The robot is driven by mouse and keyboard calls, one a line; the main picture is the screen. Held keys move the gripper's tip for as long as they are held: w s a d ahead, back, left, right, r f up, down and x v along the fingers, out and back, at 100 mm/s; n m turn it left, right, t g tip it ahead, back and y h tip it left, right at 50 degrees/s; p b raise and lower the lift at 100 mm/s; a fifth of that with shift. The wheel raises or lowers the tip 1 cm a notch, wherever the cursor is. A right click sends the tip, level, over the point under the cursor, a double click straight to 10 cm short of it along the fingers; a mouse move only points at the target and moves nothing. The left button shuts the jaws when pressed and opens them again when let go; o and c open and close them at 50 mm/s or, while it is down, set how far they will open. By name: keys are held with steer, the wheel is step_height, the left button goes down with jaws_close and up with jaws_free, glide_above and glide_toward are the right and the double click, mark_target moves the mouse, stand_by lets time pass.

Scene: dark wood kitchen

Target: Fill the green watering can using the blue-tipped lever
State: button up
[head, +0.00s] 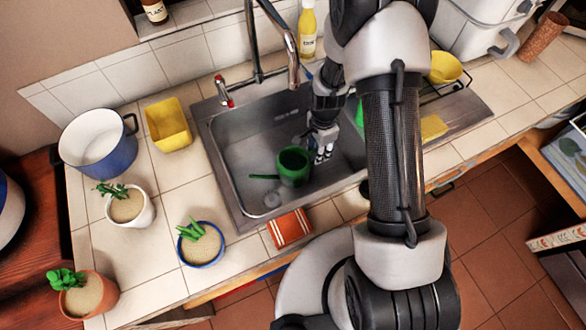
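The green watering can (293,165) stands in the left part of the metal sink, its spout pointing left and its open top facing up. My gripper (322,152) is low in the sink, close against the can's right side. The can's handle is not clearly visible, and I cannot tell whether the fingers close on it. The tall metal faucet (257,45) rises behind the sink, its outlet above the basin. A red-tipped lever (224,90) is left of the faucet.
The sink (235,150) has free floor left of the can. A yellow bottle (307,32) stands behind it. A yellow container (168,125), a blue pot (95,145) and several potted plants occupy the left counter. An orange striped cloth (289,228) lies at the front edge.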

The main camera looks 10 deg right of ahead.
step_height(320, 180, down, 5)
steer(key=shift+w+f+b, duration=0.15)
steer(key=shift+f+b, duration=0.05)
steer(key=shift+b, duration=0.85)
steer(key=shift+r, duration=0.1)
steer(key=shift+c, duration=0.5)
jaws_close()
